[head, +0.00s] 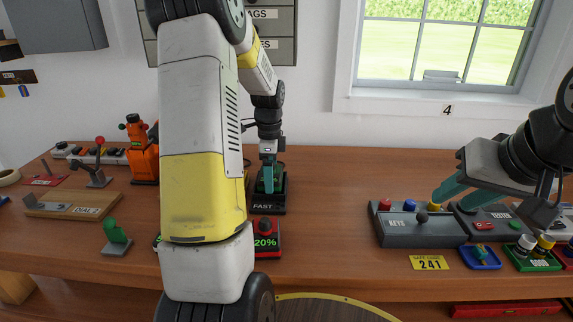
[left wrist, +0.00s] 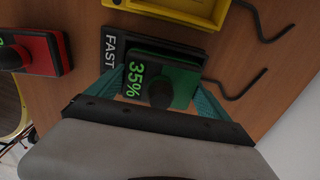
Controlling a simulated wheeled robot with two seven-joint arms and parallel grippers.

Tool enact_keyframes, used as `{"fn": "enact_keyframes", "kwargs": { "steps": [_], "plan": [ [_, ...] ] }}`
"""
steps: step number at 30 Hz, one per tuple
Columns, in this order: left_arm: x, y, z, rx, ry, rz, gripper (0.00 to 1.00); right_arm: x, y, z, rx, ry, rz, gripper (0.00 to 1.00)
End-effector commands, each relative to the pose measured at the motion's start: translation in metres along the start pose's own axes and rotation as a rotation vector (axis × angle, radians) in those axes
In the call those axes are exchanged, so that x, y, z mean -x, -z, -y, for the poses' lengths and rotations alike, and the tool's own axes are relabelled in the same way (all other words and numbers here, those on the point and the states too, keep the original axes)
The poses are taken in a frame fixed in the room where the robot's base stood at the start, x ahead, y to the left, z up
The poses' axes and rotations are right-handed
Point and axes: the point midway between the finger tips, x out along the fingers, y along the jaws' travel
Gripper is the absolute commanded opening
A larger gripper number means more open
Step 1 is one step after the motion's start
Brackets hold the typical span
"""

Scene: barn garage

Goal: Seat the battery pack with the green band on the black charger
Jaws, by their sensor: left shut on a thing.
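The green battery pack (left wrist: 183,82), reading 35% and with a dark round knob on top, is between the teal fingers of my left gripper (left wrist: 155,95), which is shut on it. The black charger (head: 266,208), marked FAST, is directly below; its edge also shows in the left wrist view (left wrist: 112,45). The pack is over or in the charger; I cannot tell whether it is fully down. In the head view my left gripper (head: 269,178) points straight down at the charger. My right gripper (head: 449,188) is at the right above a grey key panel, its jaw opening unclear.
A red pack reading 20% (head: 265,240) stands in front of the charger. A yellow charger (left wrist: 190,10) is beside the black one. An orange machine (head: 143,150) stands at the back left. The grey panel (head: 405,230) is at right. Bench between charger and panel is clear.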

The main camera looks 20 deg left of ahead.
Motion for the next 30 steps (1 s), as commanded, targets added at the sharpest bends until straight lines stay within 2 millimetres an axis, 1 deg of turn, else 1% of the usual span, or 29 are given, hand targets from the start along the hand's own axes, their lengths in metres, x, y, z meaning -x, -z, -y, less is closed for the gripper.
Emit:
{"fn": "enact_keyframes", "kwargs": {
  "steps": [21,30],
  "plan": [
    [-0.0111,0.0,-0.0019,0.0,-0.005,0.0,0.29,0.0,0.0,0.0,0.0,0.0,0.0,0.36],
    [-0.0114,-0.0004,-0.002,0.001,-0.006,0.0,0.29,0.0,0.0,0.0,0.0,0.0,0.0,0.36]
  ]
}}
